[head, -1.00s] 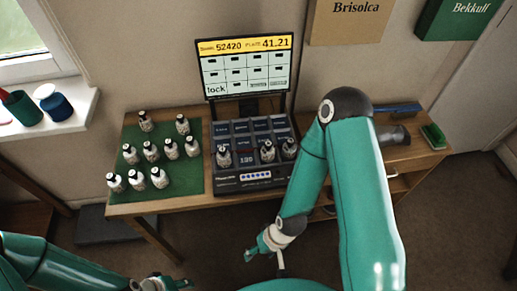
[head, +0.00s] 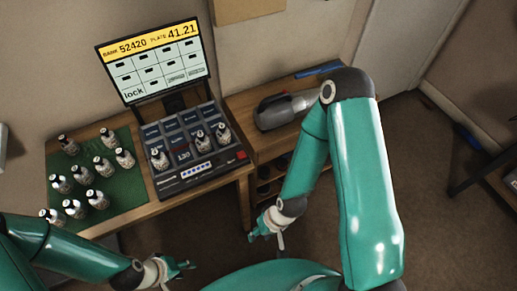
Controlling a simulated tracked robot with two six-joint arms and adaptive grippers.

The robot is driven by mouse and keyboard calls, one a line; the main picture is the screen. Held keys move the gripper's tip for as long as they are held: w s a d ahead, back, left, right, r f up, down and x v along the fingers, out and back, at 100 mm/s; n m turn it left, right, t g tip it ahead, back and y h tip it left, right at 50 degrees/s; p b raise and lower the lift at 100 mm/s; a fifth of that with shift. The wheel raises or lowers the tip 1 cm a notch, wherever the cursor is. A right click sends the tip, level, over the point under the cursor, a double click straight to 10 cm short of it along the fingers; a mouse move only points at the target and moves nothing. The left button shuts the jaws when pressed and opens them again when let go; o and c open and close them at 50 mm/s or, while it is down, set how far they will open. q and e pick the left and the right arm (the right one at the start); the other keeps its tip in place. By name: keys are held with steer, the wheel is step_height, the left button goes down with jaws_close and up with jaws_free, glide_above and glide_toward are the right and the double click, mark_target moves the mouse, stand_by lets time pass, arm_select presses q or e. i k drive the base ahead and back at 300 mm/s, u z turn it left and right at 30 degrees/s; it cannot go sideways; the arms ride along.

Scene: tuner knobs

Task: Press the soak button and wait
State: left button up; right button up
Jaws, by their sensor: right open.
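The dark console (head: 170,184) stands on the wooden table, with a row of blue-grey cells, a small red readout and a lit strip of small buttons (head: 196,171) on its front. A red button (head: 241,155) sits at its front right corner. I cannot read which control is labelled soak. Three small bottles (head: 159,160) stand in the console. A screen (head: 155,62) behind it shows "52420", "41.21" and "lock". My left gripper (head: 184,268) is low, in front of the table, and looks open and empty. My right gripper (head: 263,238) is open and empty below the console's right side. Neither touches the console.
Several dark-capped bottles (head: 103,167) stand on a green mat (head: 128,198) left of the console. A grey tool (head: 285,109) lies on the table to the right, partly beside my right arm. The floor in front is clear.

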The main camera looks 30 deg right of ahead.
mark_target(241, 155)
steer(key=z, duration=0.15)
steer(key=k, duration=0.85)
steer(key=z, duration=0.25)
steer(key=i, duration=1)
steer(key=z, duration=0.05)
